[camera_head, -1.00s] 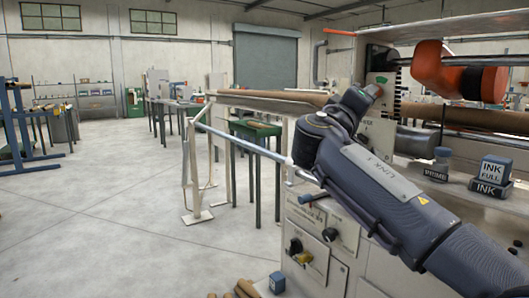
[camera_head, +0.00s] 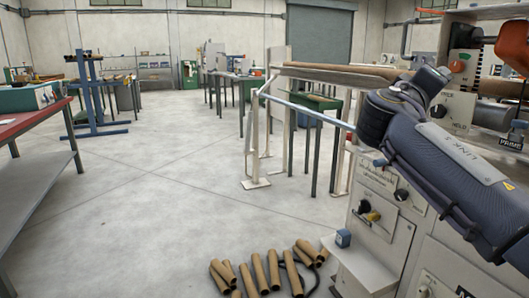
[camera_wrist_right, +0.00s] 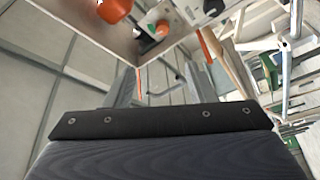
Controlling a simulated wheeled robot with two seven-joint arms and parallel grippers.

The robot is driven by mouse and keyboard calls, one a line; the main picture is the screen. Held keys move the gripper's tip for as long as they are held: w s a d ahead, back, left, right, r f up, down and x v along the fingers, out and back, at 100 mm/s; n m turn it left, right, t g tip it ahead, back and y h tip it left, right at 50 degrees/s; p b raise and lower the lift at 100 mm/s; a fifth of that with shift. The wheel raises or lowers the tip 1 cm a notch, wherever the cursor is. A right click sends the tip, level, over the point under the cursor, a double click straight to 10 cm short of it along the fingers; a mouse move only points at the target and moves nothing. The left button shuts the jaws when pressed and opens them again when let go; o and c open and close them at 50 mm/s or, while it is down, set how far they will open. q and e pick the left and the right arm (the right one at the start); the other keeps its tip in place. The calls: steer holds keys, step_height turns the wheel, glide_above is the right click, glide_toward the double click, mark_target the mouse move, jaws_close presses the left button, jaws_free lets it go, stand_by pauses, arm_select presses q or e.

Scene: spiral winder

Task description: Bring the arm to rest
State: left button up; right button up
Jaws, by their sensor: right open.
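My right arm (camera_head: 440,150) comes in from the right in the head view, bent in front of the winder machine (camera_head: 400,215). Its gripper does not show clearly there. In the right wrist view my right gripper (camera_wrist_right: 163,88) has its two grey fingers apart, with nothing between them. Beyond the fingers are parts of a machine with orange pieces, seen at a tilt. My left arm and gripper are not in view.
Several cardboard tubes (camera_head: 262,270) lie on the floor by the machine's foot. A long brown tube (camera_head: 345,70) rests on the outfeed stand. A red-topped bench (camera_head: 30,125) stands at the left, a blue rack (camera_head: 92,95) behind it. The middle floor is clear.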

steer(key=s+d+f+g+y, duration=0.2)
steer(key=s+f+y, duration=0.25)
steer(key=f, duration=0.75)
steer(key=s+d+f+g+y, duration=0.35)
steer(key=s+f, duration=0.25)
steer(key=f, duration=0.6)
steer(key=s+a+f+m+g+y, duration=0.1)
steer(key=s+a+f+m+y, duration=0.1)
steer(key=s+a+f+y, duration=0.55)
steer(key=s+a+f+m+g+y, duration=0.1)
steer(key=s+a+f+y, duration=0.2)
steer(key=s+a+f, duration=0.85)
step_height(320, 180, up, 34)
steer(key=s+d+p, duration=0.2)
steer(key=p, duration=3.3)
steer(key=shift+s, duration=0.25)
steer(key=shift+d+f, duration=0.1)
